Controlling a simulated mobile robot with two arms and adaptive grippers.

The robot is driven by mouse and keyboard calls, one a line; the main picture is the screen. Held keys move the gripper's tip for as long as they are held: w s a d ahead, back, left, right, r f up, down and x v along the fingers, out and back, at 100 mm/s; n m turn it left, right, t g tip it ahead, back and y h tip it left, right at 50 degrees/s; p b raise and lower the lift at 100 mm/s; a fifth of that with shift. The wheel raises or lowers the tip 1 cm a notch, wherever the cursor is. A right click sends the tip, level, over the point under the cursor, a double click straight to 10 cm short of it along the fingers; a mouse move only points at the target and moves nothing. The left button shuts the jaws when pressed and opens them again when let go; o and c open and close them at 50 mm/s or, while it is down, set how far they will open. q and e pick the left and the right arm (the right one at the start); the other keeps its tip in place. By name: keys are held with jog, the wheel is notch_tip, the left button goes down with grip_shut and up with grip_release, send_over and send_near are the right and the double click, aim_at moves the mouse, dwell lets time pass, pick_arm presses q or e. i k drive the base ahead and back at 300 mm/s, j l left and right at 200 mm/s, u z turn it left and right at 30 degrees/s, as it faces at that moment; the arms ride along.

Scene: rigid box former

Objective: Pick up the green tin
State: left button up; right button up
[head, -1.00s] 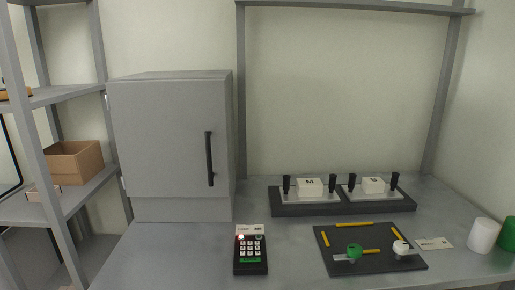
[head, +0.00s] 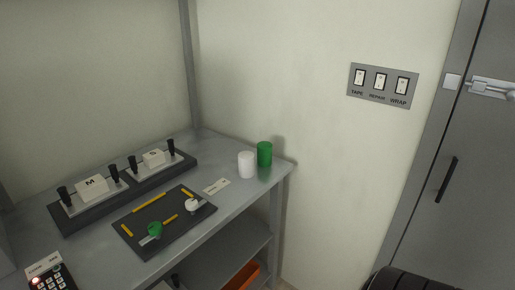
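The green tin (head: 264,153) is an upright green cylinder near the right end of the grey workbench (head: 222,205), close to the wall. A white cylinder (head: 246,164) stands just to its left, very close to it. Neither of my grippers shows in the head view, so nothing is seen touching the tin.
A dark board (head: 165,221) with yellow strips and green and white knobs lies left of the tin. Behind it are two lever stations (head: 122,190). A keypad (head: 47,278) sits at lower left. A labelled switch panel (head: 382,85) is on the wall; a grey door (head: 450,180) stands right.

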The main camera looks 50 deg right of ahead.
aim_at(265, 149)
jog(key=z, duration=1.55)
